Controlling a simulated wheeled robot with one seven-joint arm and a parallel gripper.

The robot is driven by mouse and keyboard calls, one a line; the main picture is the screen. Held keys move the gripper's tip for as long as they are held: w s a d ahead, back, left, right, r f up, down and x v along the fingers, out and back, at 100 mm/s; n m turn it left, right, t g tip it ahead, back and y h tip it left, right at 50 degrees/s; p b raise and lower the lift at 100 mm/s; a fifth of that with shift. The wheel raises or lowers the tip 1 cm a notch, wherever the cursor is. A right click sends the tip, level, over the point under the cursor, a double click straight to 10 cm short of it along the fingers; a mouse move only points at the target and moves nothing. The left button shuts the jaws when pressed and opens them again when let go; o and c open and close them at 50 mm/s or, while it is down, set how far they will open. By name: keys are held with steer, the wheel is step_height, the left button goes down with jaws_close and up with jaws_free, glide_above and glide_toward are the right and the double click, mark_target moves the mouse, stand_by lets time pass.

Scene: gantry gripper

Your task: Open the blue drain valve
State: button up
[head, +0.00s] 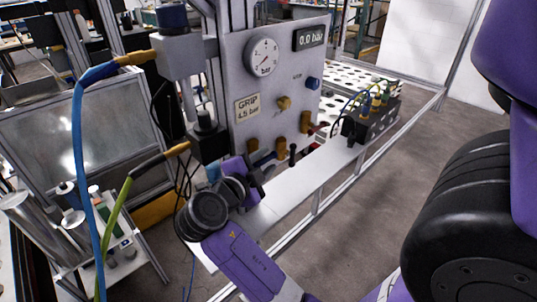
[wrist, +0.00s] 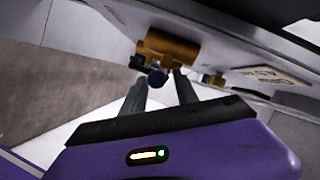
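The blue drain valve is a brass body (wrist: 168,47) on the underside of the panel in the wrist view, with a blue handle (wrist: 157,76). In the head view its blue lever (head: 263,159) sticks out to the left of a brass body (head: 282,148) low on the panel. My gripper (wrist: 160,78) is open in the wrist view, with the end of the blue handle between its fingertips. A gap seems to remain on both sides; contact cannot be told. In the head view my gripper (head: 257,178) is just below and left of the lever, its fingers partly hidden.
The panel (head: 238,60) carries a gauge (head: 262,57), a display reading 0.0 bar (head: 309,35), a blue knob (head: 312,83) and a GRIP label (head: 247,107). A red lever (head: 319,129) is to the right. A pale ledge (head: 300,190) runs below. Hoses (head: 78,130) hang left.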

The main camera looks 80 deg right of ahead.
steer(key=shift+x, duration=1.15)
